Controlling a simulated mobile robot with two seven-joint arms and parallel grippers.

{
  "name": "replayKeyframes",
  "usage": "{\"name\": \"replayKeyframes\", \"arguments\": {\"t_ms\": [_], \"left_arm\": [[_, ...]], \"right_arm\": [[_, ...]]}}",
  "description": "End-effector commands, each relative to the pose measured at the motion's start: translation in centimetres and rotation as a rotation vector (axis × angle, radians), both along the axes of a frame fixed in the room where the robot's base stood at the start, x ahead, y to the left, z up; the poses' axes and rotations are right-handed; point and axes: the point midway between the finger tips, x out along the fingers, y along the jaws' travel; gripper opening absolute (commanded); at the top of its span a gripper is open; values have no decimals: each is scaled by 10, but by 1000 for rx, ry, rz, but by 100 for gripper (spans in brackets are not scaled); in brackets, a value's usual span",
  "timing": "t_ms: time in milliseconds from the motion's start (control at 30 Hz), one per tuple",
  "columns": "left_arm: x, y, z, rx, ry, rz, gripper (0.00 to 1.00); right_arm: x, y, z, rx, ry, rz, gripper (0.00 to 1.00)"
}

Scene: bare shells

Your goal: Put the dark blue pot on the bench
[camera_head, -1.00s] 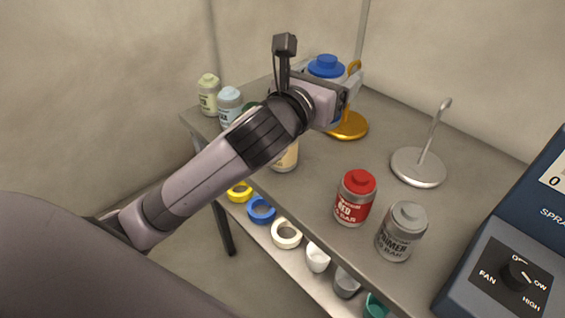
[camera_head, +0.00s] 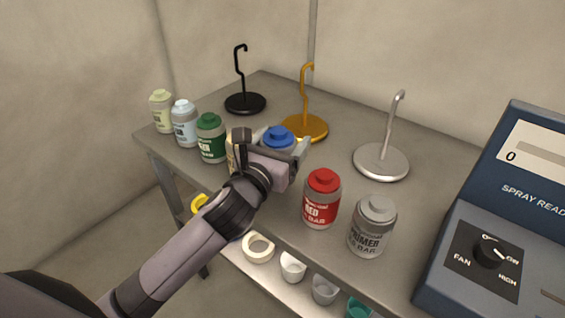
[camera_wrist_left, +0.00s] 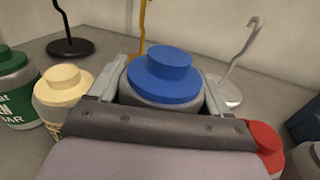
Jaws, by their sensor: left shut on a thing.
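The dark blue pot (camera_head: 278,138) has a bright blue lid and shows in the head view around the middle of the bench (camera_head: 345,137). My left gripper (camera_head: 283,150) is shut on it, with a finger on each side of its body. In the left wrist view the blue-lidded pot (camera_wrist_left: 163,78) sits upright between the fingers. Its lower part is hidden by the gripper, so I cannot tell whether its base touches the bench top. My right gripper is not in view.
A cream pot (camera_wrist_left: 62,92) is close on the left, and a red pot (camera_head: 321,199) and grey primer pot (camera_head: 373,227) are on the right. Green (camera_head: 211,138), light blue and pale yellow pots stand farther left. Black, orange (camera_head: 304,127) and silver hook stands are behind.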

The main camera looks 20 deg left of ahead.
Motion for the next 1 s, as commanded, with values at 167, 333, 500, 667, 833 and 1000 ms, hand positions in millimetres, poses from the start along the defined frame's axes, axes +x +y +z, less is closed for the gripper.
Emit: {"name": "replayKeyframes", "arguments": {"t_ms": [167,333,500,667,833,1000], "left_arm": [[0,-1,-24,-2,2,0,35],[0,0,-42,0,-1,-1,35],[0,0,-43,1,-3,-1,35],[0,0,-44,1,-2,-1,35],[0,0,-47,0,1,-1,100],[0,0,-47,0,1,-1,100]], "right_arm": [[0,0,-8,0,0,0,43],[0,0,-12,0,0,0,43],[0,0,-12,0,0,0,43],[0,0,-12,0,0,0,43],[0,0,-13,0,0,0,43],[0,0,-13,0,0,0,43]]}}
